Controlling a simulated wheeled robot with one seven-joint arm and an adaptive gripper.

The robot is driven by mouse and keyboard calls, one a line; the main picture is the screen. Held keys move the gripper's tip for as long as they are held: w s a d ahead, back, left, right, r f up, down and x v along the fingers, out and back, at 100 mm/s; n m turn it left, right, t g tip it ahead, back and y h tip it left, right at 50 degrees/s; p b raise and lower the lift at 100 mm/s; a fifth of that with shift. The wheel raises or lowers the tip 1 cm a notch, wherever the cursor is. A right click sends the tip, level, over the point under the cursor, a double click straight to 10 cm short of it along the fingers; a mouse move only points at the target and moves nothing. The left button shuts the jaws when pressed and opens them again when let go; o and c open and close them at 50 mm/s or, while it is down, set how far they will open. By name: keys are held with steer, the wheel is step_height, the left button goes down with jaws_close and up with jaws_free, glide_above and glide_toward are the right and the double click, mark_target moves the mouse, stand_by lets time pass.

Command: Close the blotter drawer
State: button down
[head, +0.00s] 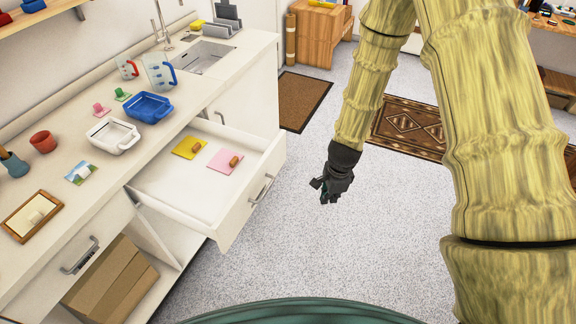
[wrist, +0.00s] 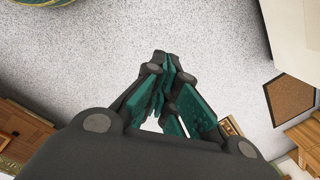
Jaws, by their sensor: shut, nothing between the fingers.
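The blotter drawer (head: 205,205) is a white drawer pulled well out of the white counter in the head view.
The counter (head: 97,173) holds a blue tray (head: 149,107), a white dish (head: 113,135), jugs and cups. A second handled drawer front (head: 80,255) is at lower left, with a cardboard box (head: 112,279) below. Speckled floor (head: 300,255) is clear beside the drawer; mats lie farther back.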

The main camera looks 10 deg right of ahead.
steer(key=w+a+r+m+t+y+b, duration=0.25)
steer(key=w+r+m, duration=0.45)
steer(key=w+r, duration=0.5)
steer(key=w+a+f+p, duration=0.1)
steer(key=w+a+f, duration=0.4)
steer(key=f, duration=0.5)
steer(key=shift+w+a+f+g, duration=0.15)
steer(key=shift+a+f+g, duration=0.2)
steer(key=shift+a, duration=0.6)
steer(key=shift+y, duration=0.25)
